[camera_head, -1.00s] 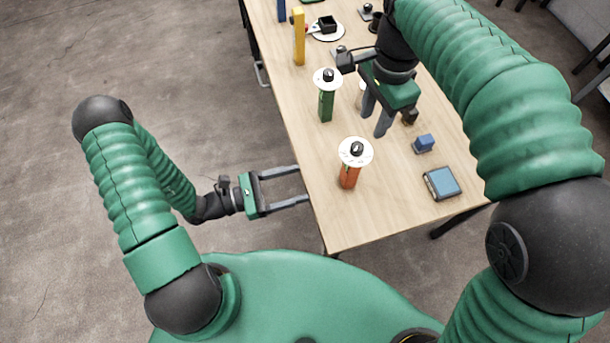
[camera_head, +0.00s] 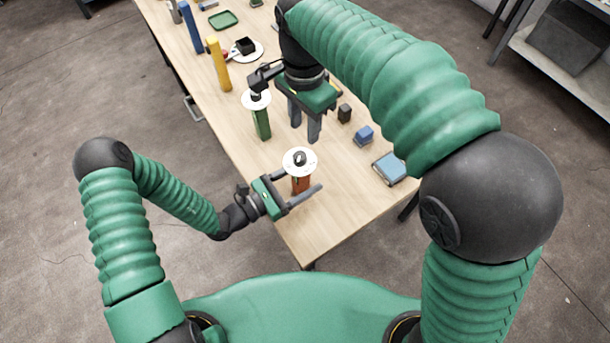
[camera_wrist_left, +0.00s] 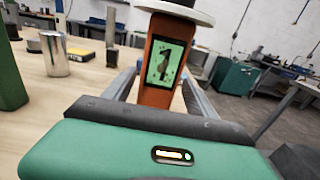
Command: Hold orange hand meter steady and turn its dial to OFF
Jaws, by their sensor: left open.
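The orange hand meter (camera_head: 301,184) stands upright near the table's front end, with a white disc and black dial (camera_head: 299,159) on top. In the left wrist view its orange body (camera_wrist_left: 158,95) and green screen (camera_wrist_left: 166,61) sit between the two fingers; its top is cut off. My left gripper (camera_head: 302,183) is open, with a finger on each side of the meter's body; contact is not clear. My right gripper (camera_head: 306,131) points down over the table behind the meter, fingers apart and nothing visible between them.
A green meter (camera_head: 262,124) stands behind the orange one, near my right gripper. A yellow post (camera_head: 219,66) and a blue post (camera_head: 190,27) stand farther back. A blue block (camera_head: 364,134), a dark block (camera_head: 345,113) and a blue box (camera_head: 390,168) lie to the right.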

